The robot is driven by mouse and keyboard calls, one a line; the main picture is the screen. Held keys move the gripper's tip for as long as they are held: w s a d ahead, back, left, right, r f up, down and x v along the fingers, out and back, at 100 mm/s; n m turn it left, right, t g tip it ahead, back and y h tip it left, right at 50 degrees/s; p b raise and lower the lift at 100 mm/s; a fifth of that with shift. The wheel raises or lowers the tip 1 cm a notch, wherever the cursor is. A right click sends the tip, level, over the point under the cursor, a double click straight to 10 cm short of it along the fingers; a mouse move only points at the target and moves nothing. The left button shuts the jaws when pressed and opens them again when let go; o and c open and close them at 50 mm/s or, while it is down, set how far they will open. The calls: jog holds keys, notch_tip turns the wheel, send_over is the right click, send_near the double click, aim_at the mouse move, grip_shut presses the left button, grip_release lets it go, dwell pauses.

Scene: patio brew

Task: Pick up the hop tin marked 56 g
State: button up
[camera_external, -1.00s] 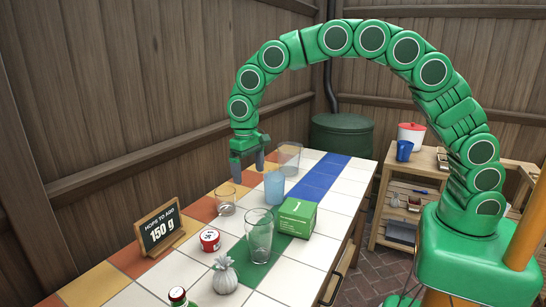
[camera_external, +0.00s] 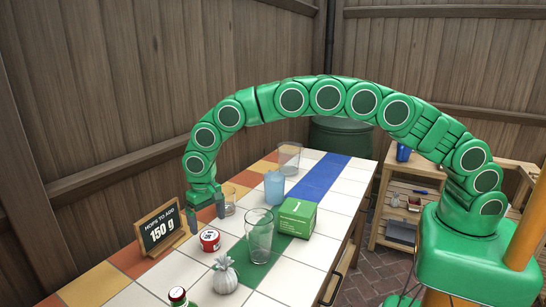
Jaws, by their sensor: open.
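A small red tin with a white lid and dark marking (camera_external: 210,240) stands on the tiled counter; its marking is too small to read for certain. My gripper (camera_external: 206,219) points down, open and empty, just above and behind the first tin in the picture. Its two grey fingers are apart, and I see no contact with the tin.
A small glass (camera_external: 230,208) is close behind my right finger. The "HOPS TO ADD 150 g" sign (camera_external: 161,230) stands left of my gripper. A tall clear glass (camera_external: 259,240), a green box (camera_external: 297,217), a blue cup (camera_external: 274,187) and a tied pouch (camera_external: 224,276) stand nearby.

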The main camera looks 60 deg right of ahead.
aim_at(209, 235)
jog(key=shift+f, duration=3.55)
jog(key=c, duration=1.1)
jog(key=shift+r, duration=0.1)
